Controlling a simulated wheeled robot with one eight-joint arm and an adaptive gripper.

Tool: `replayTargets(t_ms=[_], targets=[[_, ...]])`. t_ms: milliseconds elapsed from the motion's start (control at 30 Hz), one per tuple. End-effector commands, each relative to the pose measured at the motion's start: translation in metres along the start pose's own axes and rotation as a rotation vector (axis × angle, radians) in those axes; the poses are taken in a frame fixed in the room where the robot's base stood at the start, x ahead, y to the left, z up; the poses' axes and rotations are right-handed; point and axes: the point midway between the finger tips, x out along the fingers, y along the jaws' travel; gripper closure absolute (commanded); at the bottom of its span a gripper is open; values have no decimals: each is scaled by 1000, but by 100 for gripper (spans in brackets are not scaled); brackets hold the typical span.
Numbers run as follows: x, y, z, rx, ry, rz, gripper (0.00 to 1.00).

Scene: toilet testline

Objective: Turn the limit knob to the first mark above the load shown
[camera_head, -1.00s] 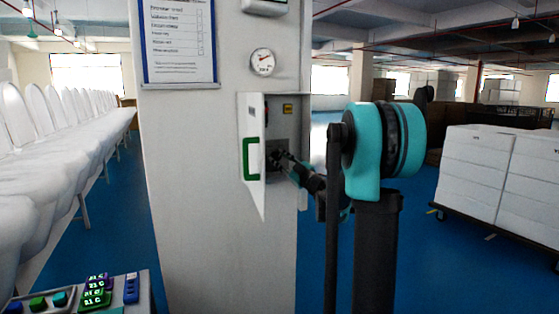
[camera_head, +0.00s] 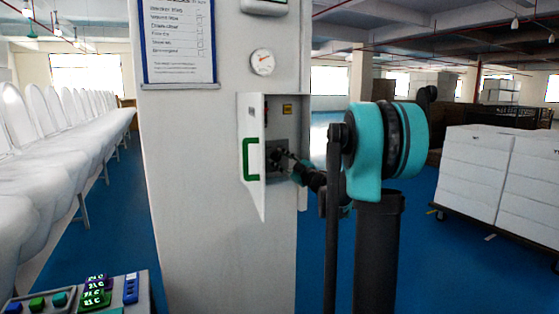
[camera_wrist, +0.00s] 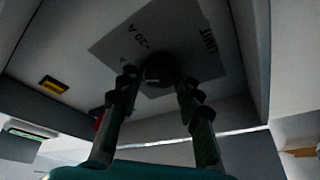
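The black limit knob (camera_wrist: 160,68) sits on a grey plate (camera_wrist: 122,42) inside an open wall box. The plate reads "LIMIT" and "20 A" in the wrist view, with another "A" label partly hidden. My gripper (camera_wrist: 157,84) has one finger on each side of the knob, with the tips close to it. Whether both fingers touch it is unclear. The knob's pointer is too dark to read. In the head view, my gripper (camera_head: 284,157) reaches into the box. A round dial gauge (camera_head: 262,62) is above the box; its numbers are too small to read.
The box's white door (camera_head: 251,185) with a green handle stands open to the left of my gripper. A yellow label (camera_wrist: 53,84) is inside the box. A control panel (camera_head: 112,307) is at the lower left. White stacked boxes (camera_head: 475,165) stand at the right.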

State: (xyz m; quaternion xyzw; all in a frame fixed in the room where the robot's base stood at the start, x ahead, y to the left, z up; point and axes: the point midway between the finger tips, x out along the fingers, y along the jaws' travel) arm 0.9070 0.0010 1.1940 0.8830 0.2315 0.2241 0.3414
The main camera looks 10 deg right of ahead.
Motion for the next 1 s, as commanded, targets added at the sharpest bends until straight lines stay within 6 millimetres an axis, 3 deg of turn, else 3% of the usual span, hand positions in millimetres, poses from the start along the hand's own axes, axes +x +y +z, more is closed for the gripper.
replayTargets(t_ms=[100, 467, 1000], targets=[[0, 0, 0, 0, 0, 0, 50], [-5, 0, 0, 0, -1, 1, 50], [-101, 0, 0, -1, -2, 2, 50]])
